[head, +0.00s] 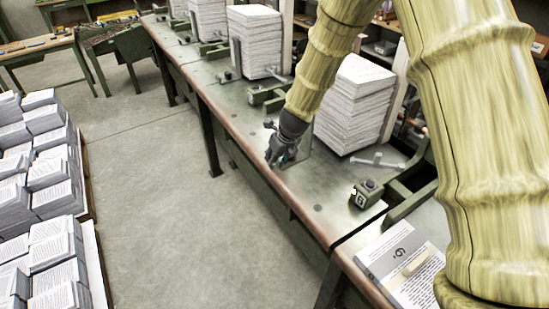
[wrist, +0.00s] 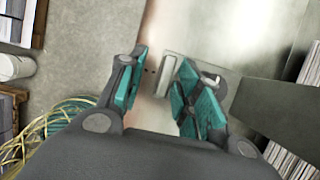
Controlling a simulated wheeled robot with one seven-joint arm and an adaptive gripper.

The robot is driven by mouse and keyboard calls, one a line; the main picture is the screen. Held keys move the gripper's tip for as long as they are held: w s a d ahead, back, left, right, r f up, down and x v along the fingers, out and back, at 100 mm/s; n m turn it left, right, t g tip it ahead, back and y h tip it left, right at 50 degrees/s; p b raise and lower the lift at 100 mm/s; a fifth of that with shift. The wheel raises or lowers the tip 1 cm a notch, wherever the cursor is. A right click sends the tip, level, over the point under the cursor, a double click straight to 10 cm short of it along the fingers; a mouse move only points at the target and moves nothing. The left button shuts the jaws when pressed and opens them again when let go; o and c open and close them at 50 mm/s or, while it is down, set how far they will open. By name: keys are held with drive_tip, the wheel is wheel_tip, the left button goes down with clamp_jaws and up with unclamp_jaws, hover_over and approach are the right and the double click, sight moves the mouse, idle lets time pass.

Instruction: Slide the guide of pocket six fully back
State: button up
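My gripper (head: 274,162) is over the bench's front part, left of a tall paper stack (head: 352,104). In the wrist view my gripper (wrist: 160,92) is open, its two teal-padded fingers apart. A flat metal plate with a pale upright bar (wrist: 168,76) shows between and beyond the fingers; whether they touch it I cannot tell. A dark block with a white tag (head: 367,192), which seems to read 6, sits on the bench nearer me. A light metal T-shaped piece (head: 378,161) lies behind it. Which part is pocket six's guide is unclear.
The long green bench (head: 318,207) has a worn wooden front edge and more paper stacks (head: 254,42) farther along. A printed sheet (head: 405,262) lies at the near end. Piles of printed sections (head: 45,175) stand at left. The floor between is clear.

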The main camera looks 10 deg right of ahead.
drive_tip(key=shift+d+r, duration=0.15)
drive_tip(key=shift+r, duration=0.1)
drive_tip(key=v, duration=1.1)
drive_tip(key=shift+s+r, duration=0.2)
drive_tip(key=shift+s, duration=0.05)
